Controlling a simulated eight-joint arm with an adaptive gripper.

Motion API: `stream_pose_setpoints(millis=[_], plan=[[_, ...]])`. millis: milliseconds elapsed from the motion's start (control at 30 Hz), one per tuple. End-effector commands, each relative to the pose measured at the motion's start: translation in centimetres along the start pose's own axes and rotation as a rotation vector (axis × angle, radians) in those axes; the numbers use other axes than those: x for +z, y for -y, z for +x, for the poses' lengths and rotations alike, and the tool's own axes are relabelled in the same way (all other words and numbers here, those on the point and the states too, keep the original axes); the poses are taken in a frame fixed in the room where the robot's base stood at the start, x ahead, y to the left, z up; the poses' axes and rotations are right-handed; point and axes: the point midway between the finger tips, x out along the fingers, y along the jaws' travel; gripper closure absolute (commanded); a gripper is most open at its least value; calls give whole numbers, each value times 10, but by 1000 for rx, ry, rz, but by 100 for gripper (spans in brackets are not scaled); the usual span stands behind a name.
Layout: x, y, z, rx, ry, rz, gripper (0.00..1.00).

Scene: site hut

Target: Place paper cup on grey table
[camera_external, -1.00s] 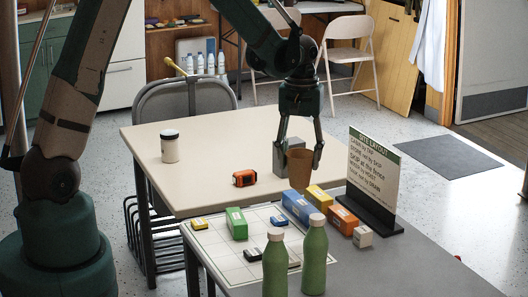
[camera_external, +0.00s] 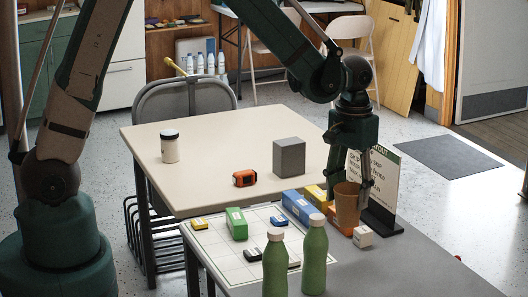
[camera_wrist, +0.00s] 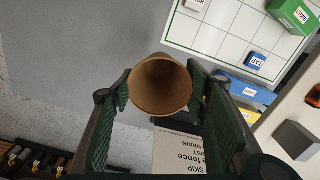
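The brown paper cup (camera_external: 347,207) is upright between the fingers of my gripper (camera_external: 350,183), which is shut on it. The wrist view shows the cup's open mouth (camera_wrist: 162,85) between the two finger pads (camera_wrist: 160,92). The cup is over the grey table (camera_external: 420,262), in front of the sign and close to the orange block. I cannot tell whether its base touches the table.
A sign (camera_external: 384,180) stands behind the gripper. Blue (camera_external: 298,207), orange (camera_external: 340,222) and white (camera_external: 363,237) blocks lie nearby. Two green bottles (camera_external: 314,262) stand at the front. A grey cube (camera_external: 289,157) sits on the beige table (camera_external: 215,150).

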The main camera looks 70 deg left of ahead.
Motion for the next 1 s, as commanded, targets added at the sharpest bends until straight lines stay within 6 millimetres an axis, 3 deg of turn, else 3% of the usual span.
stream_pose_setpoints(millis=[200, 500, 700, 1000], plan=[[27, -49, 0, 0, 0, 128, 59], [58, -96, 0, 0, 0, 264, 59], [67, -108, 0, 0, 0, 300, 59], [68, -110, 0, 0, 0, 306, 59]])
